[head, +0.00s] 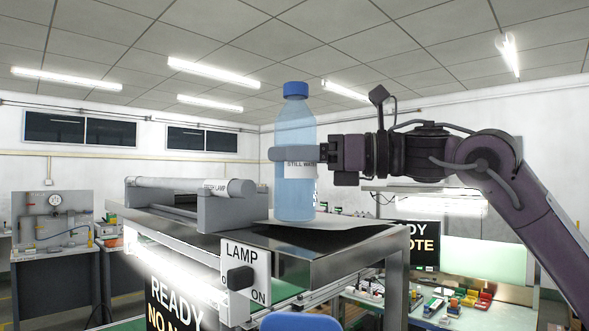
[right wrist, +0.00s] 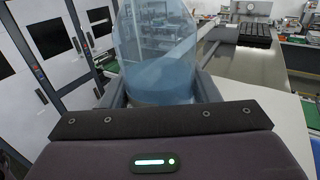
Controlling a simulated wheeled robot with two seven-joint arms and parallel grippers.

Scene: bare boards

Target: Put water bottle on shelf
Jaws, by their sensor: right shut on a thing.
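The water bottle (head: 295,128) is clear blue with a darker blue cap and a label reading "STILL WA…", partly covered by a finger. It stands upright at the top surface of the metal shelf (head: 372,247). I cannot tell whether its base touches the surface. My right gripper (head: 296,153) comes in from the right and is shut on the bottle around its middle. In the right wrist view the bottle (right wrist: 157,50) fills the space between the two fingers (right wrist: 155,88). My left gripper is not in view.
A grey lamp unit (head: 225,207) with a white tube lies on the shelf left of the bottle. A lamp switch (head: 240,278) is on the front. A blue rounded object (head: 300,322) shows at the bottom edge. Workbenches stand behind on both sides.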

